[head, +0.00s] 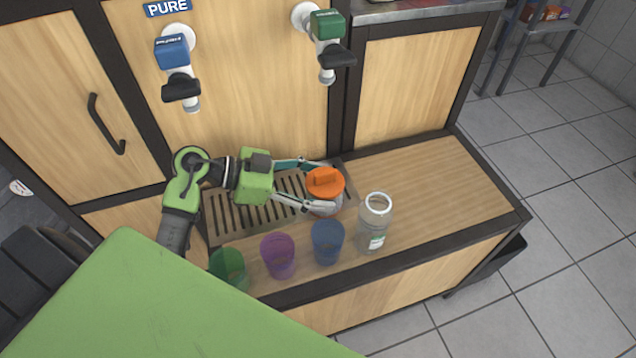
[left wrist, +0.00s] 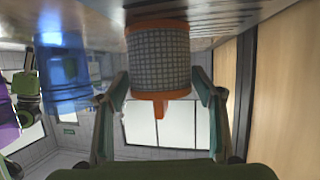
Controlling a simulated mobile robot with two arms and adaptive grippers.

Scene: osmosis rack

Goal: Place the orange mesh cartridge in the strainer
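The orange mesh cartridge (head: 325,182) stands at the right end of the slotted metal grate. Its orange lid with a handle faces up in the head view. In the left wrist view its grey mesh side (left wrist: 159,58) shows between orange end bands, upside down. My left gripper (head: 328,187) has a finger on each side of the cartridge, and both appear to touch it near the lid. The fingers also show in the left wrist view (left wrist: 160,85). The slotted grate (head: 226,220) is the only strainer-like thing I see.
A green cup (head: 228,268), a purple cup (head: 278,256), a blue cup (head: 328,243) and a clear jar (head: 374,224) stand along the front. Blue (head: 176,70) and green (head: 327,45) taps hang above. The wooden counter (head: 430,175) is clear at right.

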